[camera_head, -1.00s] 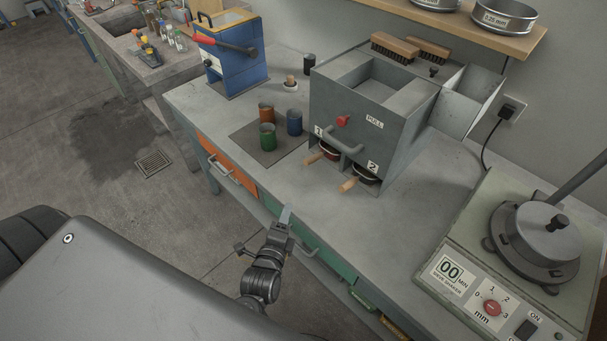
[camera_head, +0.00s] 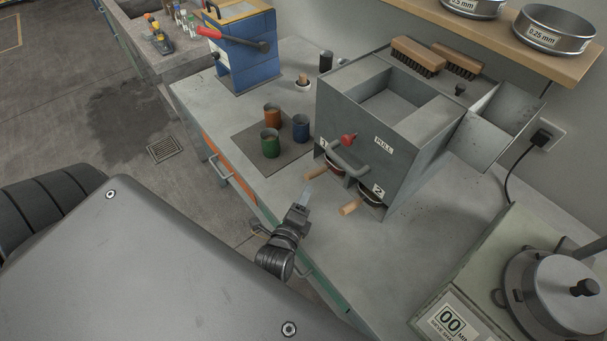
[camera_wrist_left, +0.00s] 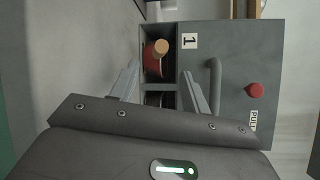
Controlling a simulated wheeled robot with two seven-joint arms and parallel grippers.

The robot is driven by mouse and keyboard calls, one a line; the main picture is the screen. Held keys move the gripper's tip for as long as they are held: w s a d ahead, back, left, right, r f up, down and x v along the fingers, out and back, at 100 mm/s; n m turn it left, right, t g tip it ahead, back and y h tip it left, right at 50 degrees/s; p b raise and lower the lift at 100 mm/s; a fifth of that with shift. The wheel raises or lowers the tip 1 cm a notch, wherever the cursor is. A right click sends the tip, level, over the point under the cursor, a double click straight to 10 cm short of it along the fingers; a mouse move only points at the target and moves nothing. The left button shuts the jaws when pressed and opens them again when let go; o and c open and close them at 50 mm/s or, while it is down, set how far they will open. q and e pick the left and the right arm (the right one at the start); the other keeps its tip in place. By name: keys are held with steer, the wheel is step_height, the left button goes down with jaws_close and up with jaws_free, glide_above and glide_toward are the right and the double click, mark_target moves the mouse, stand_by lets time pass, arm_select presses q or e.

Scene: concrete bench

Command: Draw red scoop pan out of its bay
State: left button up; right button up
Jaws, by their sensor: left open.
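The red scoop pan sits in bay 1 of the grey splitter box (camera_head: 372,140), its wooden handle (camera_head: 316,173) sticking out. In the left wrist view the red scoop pan (camera_wrist_left: 152,62) lies inside the bay, with its handle end toward the camera, beside the "1" label. My left gripper (camera_head: 306,194) is open and empty, just in front of the bays and close to the handle. In the left wrist view my left gripper (camera_wrist_left: 160,68) has one finger on each side of the line to the pan, apart from it. The pan's far part is hidden in the bay. My right gripper is not in view.
A second pan with a wooden handle (camera_head: 351,206) sits in bay 2. A pull handle (camera_head: 347,158) and red knob (camera_head: 349,138) are on the box front. Green (camera_head: 270,144), orange (camera_head: 272,115) and blue (camera_head: 301,128) cups stand on a mat at left. A sieve shaker (camera_head: 545,290) stands at right.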

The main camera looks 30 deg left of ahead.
mark_target(315, 173)
arm_select(q)
steer(key=b+x, duration=0.2)
steer(key=x, duration=0.1)
steer(key=b+x, duration=0.1)
steer(key=x, duration=0.1)
steer(key=shift+f, duration=0.3)
steer(key=b+x, duration=0.3)
steer(key=x, duration=0.1)
steer(key=shift+w, duration=0.4)
steer(key=shift+w+a+r, duration=0.1)
steer(key=shift+w+a, duration=0.05)
steer(key=shift+w, duration=0.4)
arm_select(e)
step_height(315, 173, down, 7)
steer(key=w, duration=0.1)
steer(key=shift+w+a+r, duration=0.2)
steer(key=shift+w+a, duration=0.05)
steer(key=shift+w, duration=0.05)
arm_select(q)
jaws_close()
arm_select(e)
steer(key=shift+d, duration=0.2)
